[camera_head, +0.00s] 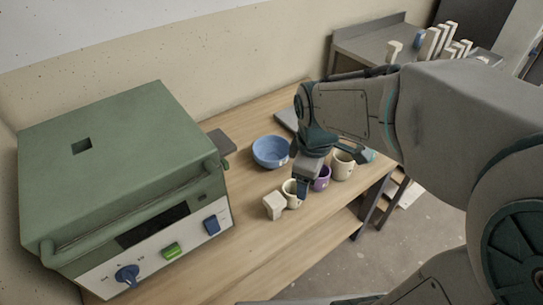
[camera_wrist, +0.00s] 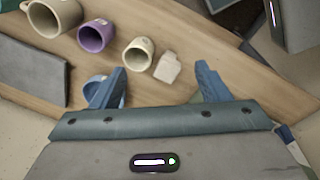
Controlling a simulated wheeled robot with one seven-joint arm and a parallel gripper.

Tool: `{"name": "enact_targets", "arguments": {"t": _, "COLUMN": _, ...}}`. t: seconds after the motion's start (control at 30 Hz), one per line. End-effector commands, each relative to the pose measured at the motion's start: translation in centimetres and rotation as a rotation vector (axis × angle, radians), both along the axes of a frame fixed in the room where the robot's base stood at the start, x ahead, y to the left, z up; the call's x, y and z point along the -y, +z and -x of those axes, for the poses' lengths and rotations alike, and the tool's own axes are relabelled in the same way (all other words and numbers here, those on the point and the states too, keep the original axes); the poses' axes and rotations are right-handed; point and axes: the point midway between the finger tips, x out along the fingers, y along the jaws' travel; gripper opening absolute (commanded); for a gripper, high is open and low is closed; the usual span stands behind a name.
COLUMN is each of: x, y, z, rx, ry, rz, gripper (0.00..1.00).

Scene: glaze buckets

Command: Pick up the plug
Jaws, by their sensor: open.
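The plug appears to be the small pale cream block (camera_head: 274,206) standing on the wooden table near its front edge, right of the green kiln. In the wrist view the pale block (camera_wrist: 167,68) lies ahead of the fingertips, between their lines. My gripper (camera_head: 304,188) is above the table by the small cream mug, to the right of the block. In the wrist view its blue fingers (camera_wrist: 158,82) are wide apart with nothing held between them. The arm hides part of the table behind the gripper.
A small cream mug (camera_head: 291,194) stands close beside the block. A purple mug (camera_head: 322,179) and a larger cream mug (camera_head: 343,166) stand farther right. A blue bowl (camera_head: 270,152) is behind. The green kiln (camera_head: 120,170) fills the table's left. Bare wood (camera_head: 245,240) lies in front.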

Motion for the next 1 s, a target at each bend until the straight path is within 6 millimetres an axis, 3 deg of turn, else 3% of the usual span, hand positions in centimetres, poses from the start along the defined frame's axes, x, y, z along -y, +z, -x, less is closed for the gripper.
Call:
{"name": "enact_targets", "arguments": {"t": 0.2, "x": -3.5, "y": -3.1, "z": -3.3, "rx": -0.08, "ry": 0.574, "rz": 0.042, "gripper": 0.69}}
{"name": "enact_targets", "arguments": {"t": 0.4, "x": -5.9, "y": -5.0, "z": -4.9, "rx": -0.115, "ry": 0.933, "rz": 0.044, "gripper": 0.69}}
{"name": "enact_targets", "arguments": {"t": 0.67, "x": -6.8, "y": -7.1, "z": -5.4, "rx": -0.127, "ry": 1.071, "rz": 0.042, "gripper": 0.69}}
{"name": "enact_targets", "arguments": {"t": 1.0, "x": -6.8, "y": -13.3, "z": -5.3, "rx": -0.127, "ry": 1.07, "rz": 0.042, "gripper": 0.69}}
